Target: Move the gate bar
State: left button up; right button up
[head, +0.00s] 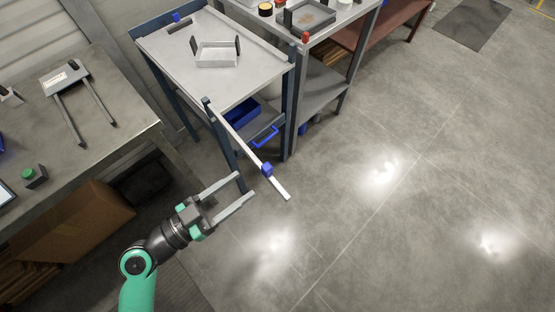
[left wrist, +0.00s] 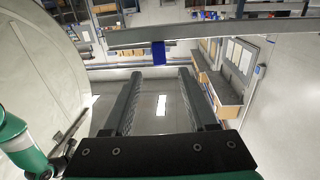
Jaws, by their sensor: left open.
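The gate bar (head: 238,135) is a long pale bar across the front of a grey-topped table, slanting from the table's left front post out past its right side. A blue block (head: 267,169) sits on it near its free end. My left gripper (head: 246,184) is open and empty, its fingers pointing at the bar's outer part, just short of the blue block. In the left wrist view the bar (left wrist: 215,32) crosses above the fingertips (left wrist: 160,72), and the blue block (left wrist: 158,54) hangs in line with the gap between them. My right gripper is out of view.
A workbench (head: 100,130) stands left, a second grey table (head: 330,40) behind right. The floor (head: 400,220) at right is clear.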

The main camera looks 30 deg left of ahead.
pick_arm(q)
jog(key=p+x, duration=0.1)
jog(key=x, duration=1)
jog(key=shift+w+d, duration=0.15)
jog(key=shift+w, duration=0.15)
grip_shut()
jog(key=shift+r, duration=0.1)
dwell(0.8)
